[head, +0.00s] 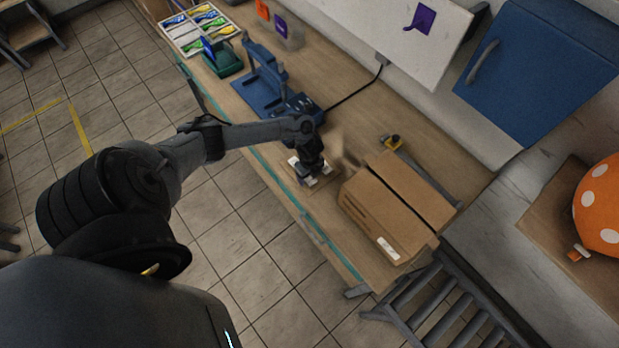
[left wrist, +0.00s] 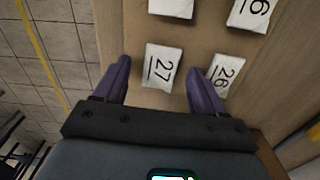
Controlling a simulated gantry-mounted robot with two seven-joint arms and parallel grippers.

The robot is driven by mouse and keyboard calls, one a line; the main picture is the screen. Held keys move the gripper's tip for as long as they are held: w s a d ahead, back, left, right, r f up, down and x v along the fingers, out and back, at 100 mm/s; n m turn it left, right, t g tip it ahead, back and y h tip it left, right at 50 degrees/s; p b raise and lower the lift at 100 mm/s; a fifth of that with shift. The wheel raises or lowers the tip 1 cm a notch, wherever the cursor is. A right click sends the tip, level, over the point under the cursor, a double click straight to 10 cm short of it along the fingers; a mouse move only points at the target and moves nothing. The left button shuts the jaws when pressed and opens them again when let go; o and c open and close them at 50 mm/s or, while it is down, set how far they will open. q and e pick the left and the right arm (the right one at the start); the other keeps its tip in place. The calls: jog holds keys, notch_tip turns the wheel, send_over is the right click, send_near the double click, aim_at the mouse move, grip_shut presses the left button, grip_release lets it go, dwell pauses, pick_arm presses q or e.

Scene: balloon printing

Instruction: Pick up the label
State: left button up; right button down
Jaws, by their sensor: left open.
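Several white labels lie on a brown board on the workbench. In the left wrist view, the label marked 27 (left wrist: 162,68) lies between the fingers of my left gripper (left wrist: 160,80). The label marked 26 (left wrist: 224,74) is just right of it, close to the right finger. Two more labels, a blank-looking one (left wrist: 171,7) and one showing a 6 (left wrist: 248,13), lie at the top edge. In the head view my left gripper (head: 314,178) is over the labels and partly hides them. It is open and empty. My right gripper is not in view.
A cardboard box (head: 385,215) stands right of the gripper. A blue press-like device (head: 270,88) with a black cable stands behind it to the left. A white tray (head: 190,30) of coloured items is farther off. A small yellow and black object (head: 391,142) lies beyond the box.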

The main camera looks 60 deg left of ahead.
pick_arm(q)
jog(key=shift+f, duration=0.2)
dwell(0.4)
jog(key=c, duration=1.1)
